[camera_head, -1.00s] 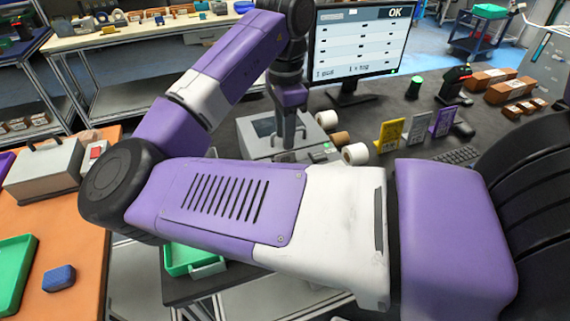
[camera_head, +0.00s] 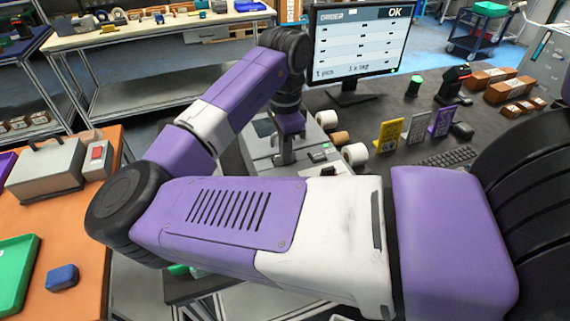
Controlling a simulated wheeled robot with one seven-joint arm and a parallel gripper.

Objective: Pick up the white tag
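A pale grey-white tag (camera_head: 417,129) stands upright on the dark desk, between a yellow tag (camera_head: 388,134) and a purple tag (camera_head: 441,122). My gripper (camera_head: 284,158) points down over a grey box-like machine (camera_head: 262,160), well to the left of the tags. Its fingers show as one narrow grey shape, so I cannot tell whether they are open or shut. No tag is visible at the fingers. My arm crosses the middle of the view and hides part of the desk and the machine's front.
Paper rolls (camera_head: 340,138) sit at the machine's right side. A monitor (camera_head: 358,45) reading "OK" stands behind. A keyboard (camera_head: 447,157), a scanner (camera_head: 454,84) and brown boxes (camera_head: 508,90) are to the right. An orange table (camera_head: 75,215) is on the left.

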